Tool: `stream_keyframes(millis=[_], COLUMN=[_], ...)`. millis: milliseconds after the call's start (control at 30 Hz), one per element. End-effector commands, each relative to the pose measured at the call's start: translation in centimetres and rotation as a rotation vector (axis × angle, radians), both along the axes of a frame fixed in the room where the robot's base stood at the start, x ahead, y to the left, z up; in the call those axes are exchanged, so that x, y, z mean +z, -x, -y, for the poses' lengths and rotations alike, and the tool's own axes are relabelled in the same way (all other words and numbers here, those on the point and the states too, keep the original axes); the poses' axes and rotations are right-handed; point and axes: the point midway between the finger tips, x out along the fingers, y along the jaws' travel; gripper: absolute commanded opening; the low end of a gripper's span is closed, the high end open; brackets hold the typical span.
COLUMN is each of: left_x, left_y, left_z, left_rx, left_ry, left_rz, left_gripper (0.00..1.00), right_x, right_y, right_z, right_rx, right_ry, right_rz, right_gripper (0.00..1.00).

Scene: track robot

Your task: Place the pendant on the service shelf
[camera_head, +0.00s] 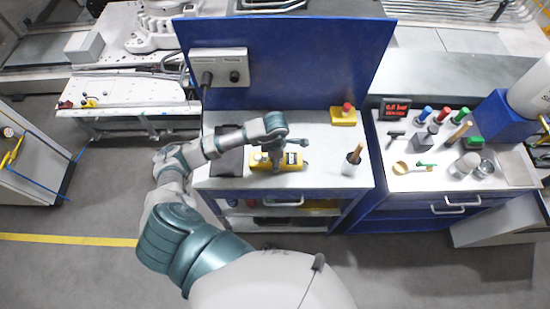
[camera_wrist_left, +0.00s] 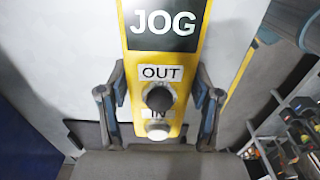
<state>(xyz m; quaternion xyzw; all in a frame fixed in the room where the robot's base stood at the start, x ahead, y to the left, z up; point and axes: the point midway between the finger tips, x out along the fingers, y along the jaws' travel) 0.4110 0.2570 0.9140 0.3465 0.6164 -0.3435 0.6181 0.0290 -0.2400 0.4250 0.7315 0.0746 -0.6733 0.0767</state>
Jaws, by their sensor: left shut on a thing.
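The pendant is a yellow box labelled JOG, with a black OUT button and a white IN button. It shows in the head view (camera_head: 259,165) at the front of the white-topped bench (camera_head: 325,150), and in the wrist view (camera_wrist_left: 180,90). My left gripper (camera_head: 277,158) is shut on it, with one finger on each side of the box in the wrist view (camera_wrist_left: 160,108). I cannot tell whether the pendant touches the bench top. An open shelf (camera_head: 285,225) holding items is under the bench top; I cannot tell whether it is the service shelf. My right gripper is out of view.
A cup with a brown-handled tool (camera_head: 352,161) stands right of the pendant. A yellow box with a red button (camera_head: 344,115) sits behind. A dark mat (camera_head: 227,160) lies left. A blue panel (camera_head: 300,60) rises at the back. The right-hand counter (camera_head: 405,180) is crowded.

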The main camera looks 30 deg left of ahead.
Motion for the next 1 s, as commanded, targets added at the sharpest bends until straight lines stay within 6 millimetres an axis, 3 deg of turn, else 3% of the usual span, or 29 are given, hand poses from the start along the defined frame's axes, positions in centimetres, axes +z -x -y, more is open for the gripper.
stream_keyframes(millis=[33, 67, 133, 567, 1000], left_x=[-0.1, -0.2, -0.2, 0.5, 9.4], left_y=[-0.1, 0.0, 0.0, -0.1, -0.1], left_z=[-0.1, -0.1, -0.3, -0.3, -0.2], left_rx=[0.0, 0.0, 0.001, 0.001, 0.0], left_ry=[0.001, 0.001, 0.002, 0.002, 0.001], left_rz=[0.003, 0.001, 0.0, 0.002, 0.004], left_gripper=[0.0, 0.69, 0.86, 0.89, 0.89], right_x=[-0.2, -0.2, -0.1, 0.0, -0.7], right_y=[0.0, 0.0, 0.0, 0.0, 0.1], right_z=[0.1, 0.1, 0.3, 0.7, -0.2], right_rx=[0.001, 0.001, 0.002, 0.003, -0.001], right_ry=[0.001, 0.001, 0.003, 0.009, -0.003], right_rz=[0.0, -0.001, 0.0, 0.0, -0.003], right_gripper=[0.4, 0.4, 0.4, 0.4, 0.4])
